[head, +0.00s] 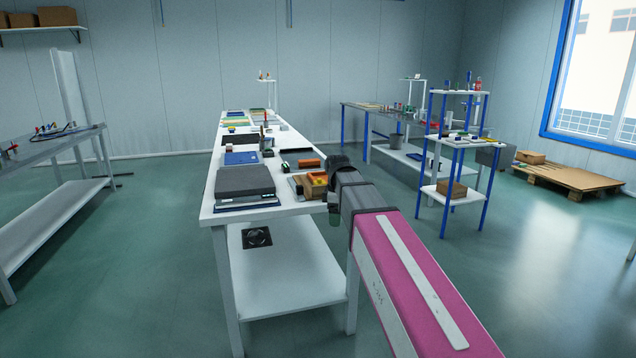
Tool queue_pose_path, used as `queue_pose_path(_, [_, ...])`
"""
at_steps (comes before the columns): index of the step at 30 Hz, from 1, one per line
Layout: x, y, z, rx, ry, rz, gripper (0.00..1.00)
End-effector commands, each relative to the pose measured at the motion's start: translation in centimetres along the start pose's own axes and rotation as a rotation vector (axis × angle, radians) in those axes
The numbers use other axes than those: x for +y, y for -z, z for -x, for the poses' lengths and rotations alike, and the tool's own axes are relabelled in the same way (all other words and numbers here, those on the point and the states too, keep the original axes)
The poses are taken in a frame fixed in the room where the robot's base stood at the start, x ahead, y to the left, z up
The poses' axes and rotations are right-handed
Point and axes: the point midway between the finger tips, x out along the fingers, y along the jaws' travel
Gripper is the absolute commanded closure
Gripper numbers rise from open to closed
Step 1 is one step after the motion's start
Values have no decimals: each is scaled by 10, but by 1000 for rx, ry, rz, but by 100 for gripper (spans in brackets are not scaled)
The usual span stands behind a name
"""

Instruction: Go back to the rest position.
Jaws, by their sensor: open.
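My arm reaches forward from the lower right of the head view, with a pink link and a grey link. It ends in a dark wrist beside the right edge of the long white table (226,208). My gripper (335,215) hangs down below that wrist, small and partly hidden by the arm. It is open, and I see nothing held in it. Its fingertips are not clear. A wooden box with orange and yellow parts (314,183) stands on the table just left of the wrist.
A dark grey block (244,180) sits at the table's near end, with several small items behind it. A lower shelf (290,280) holds a black square item (257,237). A blue-legged stand (458,142) is to the right. A workbench (50,150) is at left. Floor between is clear.

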Motion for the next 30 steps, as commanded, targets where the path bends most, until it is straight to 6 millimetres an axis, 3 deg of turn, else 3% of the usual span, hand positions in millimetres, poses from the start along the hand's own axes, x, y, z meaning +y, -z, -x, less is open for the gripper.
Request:
queue_pose_path(1, [-9,-11,-21,-2,4,-68,18])
queue_pose_path(6, [-28,-42,-80,-2,3,-325,18])
queue_pose_path(18, [-92,-112,-199,-1,1,-931,18])
queue_pose_path(24, [-128,-140,-243,0,-1,-1206,18])
queue_pose_path(30, [-148,-154,-264,2,-2,-1364,18])
